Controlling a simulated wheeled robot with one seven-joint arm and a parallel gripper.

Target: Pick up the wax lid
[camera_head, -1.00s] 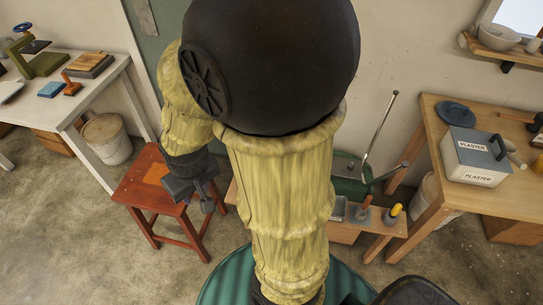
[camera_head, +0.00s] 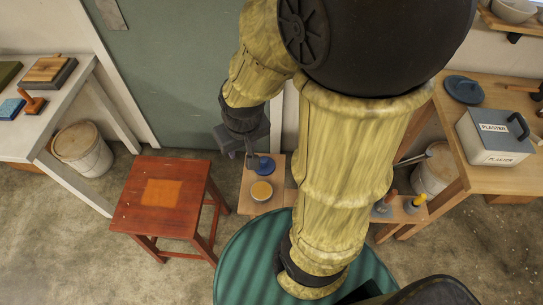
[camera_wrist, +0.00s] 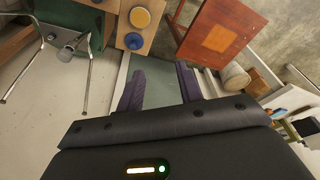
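A small round blue lid with a knob (camera_head: 262,166), which looks like the wax lid, lies on the left end of the low wooden bench (camera_head: 250,206). Beside it, on its near side, is a round pot with yellow wax-like content (camera_head: 262,190). In the wrist view the blue lid (camera_wrist: 134,41) and the yellow pot (camera_wrist: 140,17) are beyond the left fingertip. My gripper (camera_wrist: 160,68) is open with nothing between its fingers. In the head view my gripper (camera_head: 248,152) is close to the lid's upper left; its height above the lid is hard to tell.
A red stool (camera_head: 165,192) stands left of the bench. My arm hides the bench's middle. At right a wooden table (camera_head: 490,90) holds a plaster box (camera_head: 495,137) and a larger blue disc (camera_head: 464,89). A white table (camera_head: 50,130) and a bucket (camera_head: 84,150) are at left.

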